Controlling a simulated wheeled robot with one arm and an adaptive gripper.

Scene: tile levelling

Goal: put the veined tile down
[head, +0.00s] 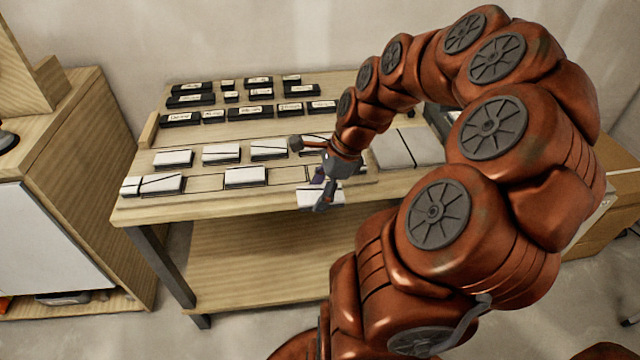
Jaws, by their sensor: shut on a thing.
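My gripper (320,190) is over the front part of the wooden workbench (200,205), right of its middle. It is shut on a white tile (307,196), the veined tile by its place in the jaws. The fingers cover part of this tile, and its veins are too small to make out. I cannot tell whether it touches the bench top. Several white tiles with dark lines lie in rows to the left, among them one (246,176) in the front row and one (221,153) in the row behind.
Black labelled blocks (181,119) stand in rows at the back of the bench. Larger pale slabs (408,149) lie right of my gripper, partly behind my arm. A wooden cabinet (60,130) stands at the left. Bare wood shows along the bench's front left.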

